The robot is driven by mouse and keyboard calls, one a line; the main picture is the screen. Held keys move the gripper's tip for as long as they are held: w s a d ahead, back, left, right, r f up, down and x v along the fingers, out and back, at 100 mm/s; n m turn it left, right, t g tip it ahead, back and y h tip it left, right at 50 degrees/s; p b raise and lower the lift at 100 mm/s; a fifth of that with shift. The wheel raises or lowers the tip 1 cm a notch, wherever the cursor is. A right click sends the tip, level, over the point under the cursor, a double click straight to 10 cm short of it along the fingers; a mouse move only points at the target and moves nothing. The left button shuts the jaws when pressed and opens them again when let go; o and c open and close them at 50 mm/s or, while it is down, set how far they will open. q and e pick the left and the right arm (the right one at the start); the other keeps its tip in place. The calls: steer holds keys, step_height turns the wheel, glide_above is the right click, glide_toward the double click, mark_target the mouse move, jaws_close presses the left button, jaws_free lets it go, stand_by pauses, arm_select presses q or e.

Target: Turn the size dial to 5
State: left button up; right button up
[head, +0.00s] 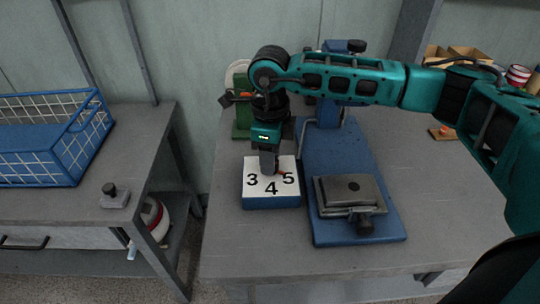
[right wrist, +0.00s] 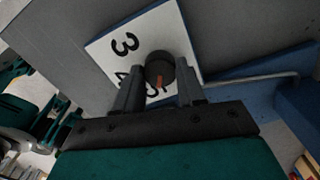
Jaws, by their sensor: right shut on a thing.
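The size dial is a blue box with a white top (head: 255,192) marked 3, 4 and 5. It stands on the grey bench, left of the blue press. Its dark round knob (right wrist: 159,66) shows in the right wrist view, with an orange pointer (right wrist: 159,82) directed toward the 5. In the head view the orange pointer (head: 282,174) shows beside the 5, and the gripper hides the knob. My right gripper (head: 268,168) points down over the dial and is shut on the knob, one finger on each side. My left gripper is not in view.
The blue press base (head: 330,231) with a grey metal plate (head: 348,191) stands close to the right of the dial. A green stand (head: 241,118) is behind it. A blue wire basket (head: 40,165) sits on the separate left bench. The bench front is clear.

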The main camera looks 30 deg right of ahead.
stand_by(0.3)
steer(key=o, duration=1.1)
steer(key=shift+c, duration=0.2)
steer(key=shift+r, duration=0.15)
step_height(320, 180, up, 13)
steer(key=shift+p, duration=0.4)
steer(key=shift+f, duration=0.2)
